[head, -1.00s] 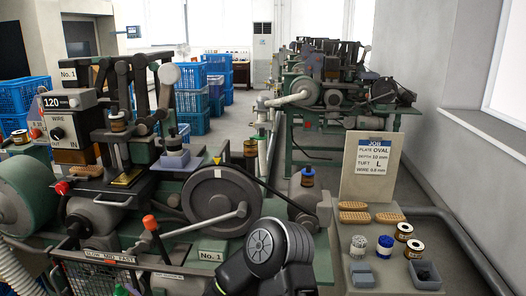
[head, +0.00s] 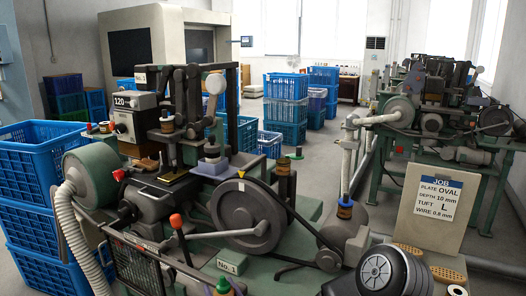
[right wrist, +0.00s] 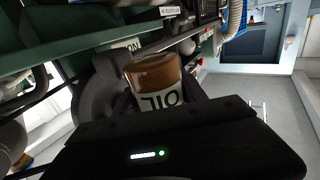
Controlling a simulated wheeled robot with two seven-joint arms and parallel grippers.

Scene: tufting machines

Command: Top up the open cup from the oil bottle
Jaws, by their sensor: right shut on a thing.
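The oil bottle (right wrist: 155,75) is amber with a white label reading OIL. In the right wrist view it sits between the fingers of my right gripper, its lower part hidden behind the dark gripper body. I cannot tell which cup is open. My left gripper is out of view.
Machine No. 1 has a large flywheel (head: 248,218), a red-tipped lever (head: 178,221) and a wire guard (head: 137,265). A JOB board (head: 436,212) stands at the right. Blue crates (head: 38,160) are stacked at the left. Grey floor shows behind the machine.

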